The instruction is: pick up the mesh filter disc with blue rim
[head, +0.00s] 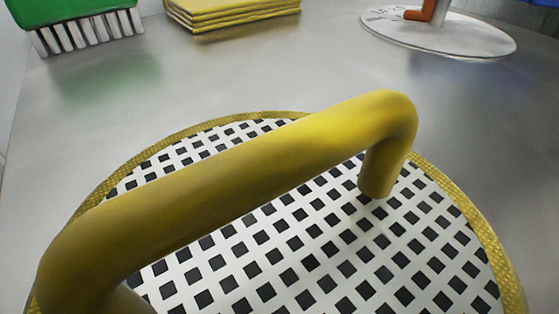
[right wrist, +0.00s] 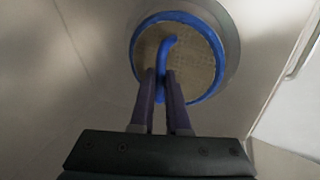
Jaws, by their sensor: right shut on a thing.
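The mesh filter disc with blue rim (right wrist: 203,62) is in the right wrist view, with a tan mesh face and a blue bar handle. My right gripper (right wrist: 161,78) is shut on the blue handle, its two purple fingers on either side of it. The lower part of the handle is partly hidden by the fingers. I cannot tell whether the disc touches the surface behind it. In the head view, neither the blue-rimmed disc nor either gripper can be made out. My left gripper is not in view.
A mesh disc with yellow rim (head: 448,188) and yellow handle fills the near part of the head view. Behind it on the grey metal surface are a green brush (head: 75,12), folded yellow cloths (head: 232,12) and a pale round plate (head: 440,35) with an orange part.

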